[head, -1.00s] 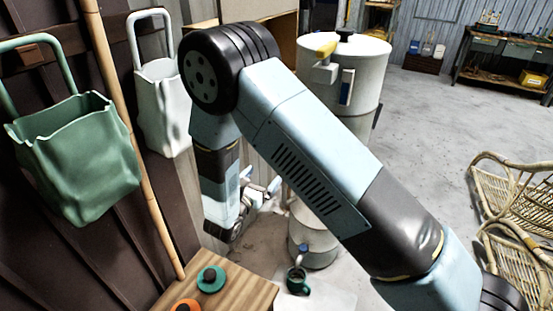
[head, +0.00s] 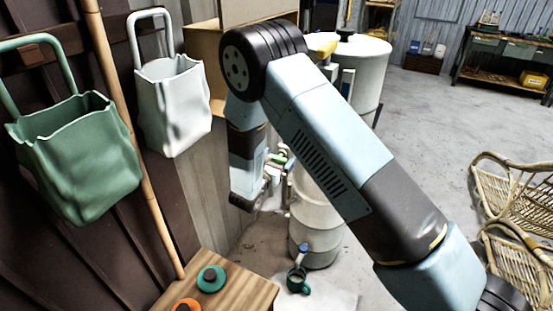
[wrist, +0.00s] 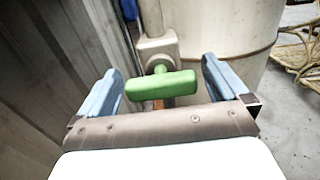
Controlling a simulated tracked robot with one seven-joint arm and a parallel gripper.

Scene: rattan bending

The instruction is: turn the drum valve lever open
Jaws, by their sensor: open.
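A green T-shaped lever (wrist: 161,83) sits on a pale valve fitting (wrist: 158,50) on the side of the large drum in the wrist view. A green handle (head: 275,158) also shows small in the head view, partly hidden by my arm. My gripper (wrist: 160,72) is open, with one blue finger on each side of the lever and a visible gap to each. The lever lies across the space between the fingers. In the head view my gripper (head: 280,168) is beside the drum, small and partly covered. The pale drum (head: 356,78) is partly hidden behind my arm.
A lower vessel (head: 317,240) has a blue-handled tap (head: 303,248) above a green mug (head: 298,282). Bags hang at the left, including a white one (head: 174,105). Rattan furniture (head: 515,200) stands at the right.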

